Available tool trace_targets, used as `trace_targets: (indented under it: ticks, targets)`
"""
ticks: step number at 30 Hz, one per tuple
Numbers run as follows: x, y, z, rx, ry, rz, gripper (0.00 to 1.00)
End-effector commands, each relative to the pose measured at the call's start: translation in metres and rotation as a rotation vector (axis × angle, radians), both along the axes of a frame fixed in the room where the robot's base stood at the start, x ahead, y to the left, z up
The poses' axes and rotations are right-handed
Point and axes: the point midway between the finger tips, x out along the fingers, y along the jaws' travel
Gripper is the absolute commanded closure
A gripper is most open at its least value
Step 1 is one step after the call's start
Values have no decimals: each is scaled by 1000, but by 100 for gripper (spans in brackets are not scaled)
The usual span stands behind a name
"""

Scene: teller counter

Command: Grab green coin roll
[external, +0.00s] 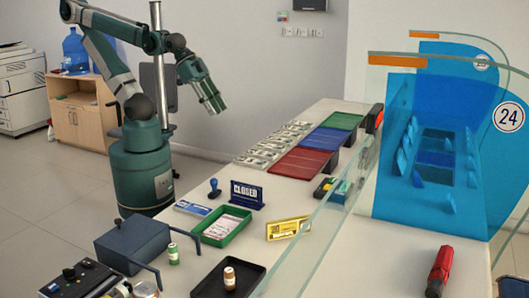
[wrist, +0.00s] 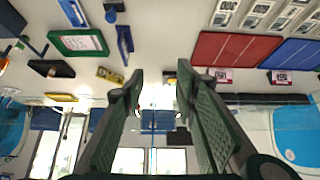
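The green coin roll (external: 173,253) stands upright on the counter in the external view, a small cylinder with green and pale bands. It is between the dark blue box (external: 133,245) and the black tray. I cannot make it out for sure in the wrist view. My gripper (external: 212,106) is raised in the air beyond the counter's left edge, well away from the roll. In the wrist view my gripper (wrist: 160,80) shows two fingers spread apart with nothing between them; it is open and empty.
A brown-banded roll (external: 229,278) stands in the black tray (external: 258,275), close to the green roll. A green tray (external: 243,224), a stamp (external: 214,189), a CLOSED sign (external: 246,193) and a yellow sign (external: 287,228) stand nearby. A glass screen (external: 330,218) runs along the counter.

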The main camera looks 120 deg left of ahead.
Motion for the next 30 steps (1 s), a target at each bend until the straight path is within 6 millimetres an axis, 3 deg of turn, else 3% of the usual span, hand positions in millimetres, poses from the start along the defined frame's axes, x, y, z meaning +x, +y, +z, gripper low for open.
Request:
trace_targets:
  ticks: [19, 30]
  targets:
    - [4, -3, 2, 5, 5, -15, 67]
    - [35, -33, 12, 38, 49, -137, 67]
